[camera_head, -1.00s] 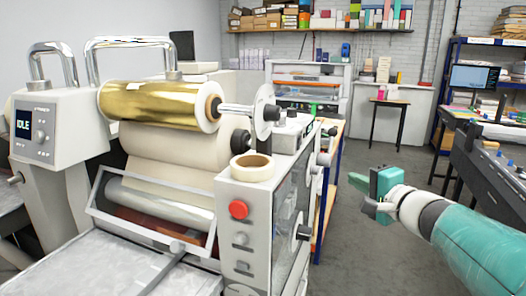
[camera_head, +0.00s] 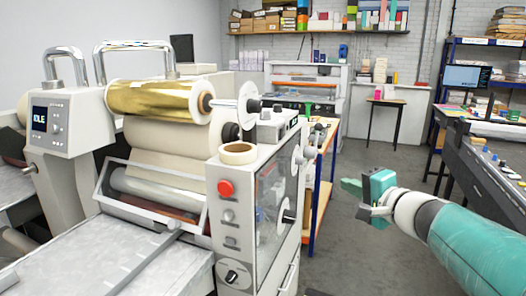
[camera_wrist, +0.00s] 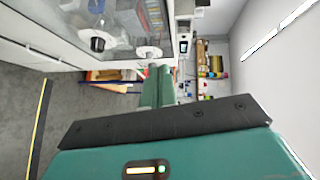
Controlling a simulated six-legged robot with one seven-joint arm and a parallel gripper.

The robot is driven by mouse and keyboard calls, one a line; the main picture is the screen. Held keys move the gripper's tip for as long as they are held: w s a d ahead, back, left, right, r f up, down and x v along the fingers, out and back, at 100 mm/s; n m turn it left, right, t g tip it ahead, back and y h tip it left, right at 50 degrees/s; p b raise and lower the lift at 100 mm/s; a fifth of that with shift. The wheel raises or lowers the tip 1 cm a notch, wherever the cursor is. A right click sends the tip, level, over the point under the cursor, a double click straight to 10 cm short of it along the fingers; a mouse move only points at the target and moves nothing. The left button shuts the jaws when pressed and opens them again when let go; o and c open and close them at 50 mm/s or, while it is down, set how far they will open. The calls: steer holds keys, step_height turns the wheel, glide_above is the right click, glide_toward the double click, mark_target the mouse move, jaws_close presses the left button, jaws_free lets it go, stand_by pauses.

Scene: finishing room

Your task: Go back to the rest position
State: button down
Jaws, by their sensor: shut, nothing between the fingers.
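My gripper (camera_head: 352,198) is at the right in the head view, at the end of my teal and white arm, held in the air over the grey floor. Its fingers point left toward the machine and are shut with nothing between them. In the wrist view the teal fingers (camera_wrist: 157,88) show together beyond the dark edge of the gripper body. A gap of open floor lies between my gripper and the machine's side panel in the head view.
A foil machine (camera_head: 255,205) with a gold roll (camera_head: 155,100), red button (camera_head: 225,188) and tape roll (camera_head: 238,153) fills the left. A small table (camera_head: 386,103) stands at the back. Floor (camera_head: 375,165) between is clear.

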steer(key=s+a+f+n+g, duration=0.75)
steer(key=s+a, duration=0.25)
steer(key=s, duration=0.3)
steer(key=s+d+f+n+g+h, duration=0.1)
steer(key=s+d+f+n+h, duration=0.1)
steer(key=s+f+h, duration=0.1)
steer(key=s+d+f+n+h, duration=0.2)
steer(key=s+d+f+h, duration=0.1)
steer(key=s, duration=0.5)
step_height(320, 180, down, 2)
steer(key=shift+s+d+f+g+h, duration=0.15)
steer(key=shift+s+d+g+h, duration=0.15)
steer(key=shift+h, duration=0.2)
